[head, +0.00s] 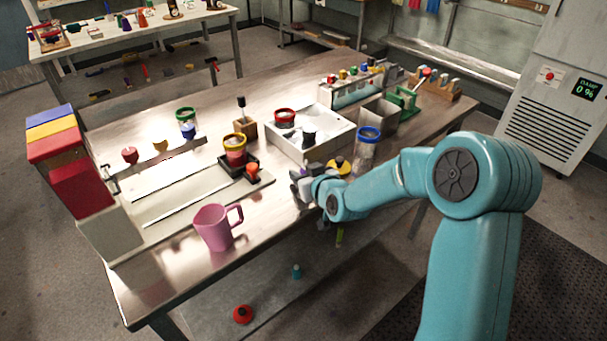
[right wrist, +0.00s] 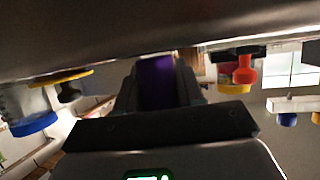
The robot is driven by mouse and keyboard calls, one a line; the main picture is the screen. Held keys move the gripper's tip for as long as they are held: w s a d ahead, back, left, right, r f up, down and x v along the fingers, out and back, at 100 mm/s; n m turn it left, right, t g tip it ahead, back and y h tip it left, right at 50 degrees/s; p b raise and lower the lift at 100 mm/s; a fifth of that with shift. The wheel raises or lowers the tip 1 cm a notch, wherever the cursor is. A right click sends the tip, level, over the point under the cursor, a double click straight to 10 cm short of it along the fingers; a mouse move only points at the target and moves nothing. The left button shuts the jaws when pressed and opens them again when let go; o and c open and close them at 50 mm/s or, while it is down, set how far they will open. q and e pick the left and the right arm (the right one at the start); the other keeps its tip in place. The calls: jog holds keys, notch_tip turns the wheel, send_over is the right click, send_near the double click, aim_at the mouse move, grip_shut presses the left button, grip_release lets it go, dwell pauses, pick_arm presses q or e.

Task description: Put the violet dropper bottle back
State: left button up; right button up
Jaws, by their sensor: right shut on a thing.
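My right gripper (head: 302,182) is low over the metal table, near its front edge, to the right of the pink mug. In the right wrist view its two dark fingers (right wrist: 158,85) are shut on the violet dropper bottle (right wrist: 155,82), which shows as a violet body between them. Most of the bottle is hidden by the fingers, and in the head view the gripper largely covers it. I cannot tell whether it touches the table. A red dropper bottle (head: 252,170) stands on a small black holder (head: 262,180) to the left; it also shows in the right wrist view (right wrist: 243,70). My left gripper is not in view.
A yellow-topped jar (head: 235,150) stands behind the black holder. A white tray (head: 320,148), blue-lidded jar (head: 368,150) and yellow disc (head: 338,166) lie close behind my gripper. The pink mug (head: 214,228) stands front left. The right wrist view is upside down.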

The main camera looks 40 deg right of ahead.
jog(key=shift+f+b, duration=0.25)
jog(key=shift+b, duration=0.05)
jog(key=o, duration=1)
jog(key=shift+r, duration=0.1)
jog(key=shift+o, duration=0.2)
jog(key=shift+r+p, duration=0.15)
jog(key=shift+p, duration=0.2)
jog(key=b+v, duration=0.1)
jog(key=v, duration=1)
jog(key=shift+s, duration=0.4)
jog(key=shift+r, duration=0.1)
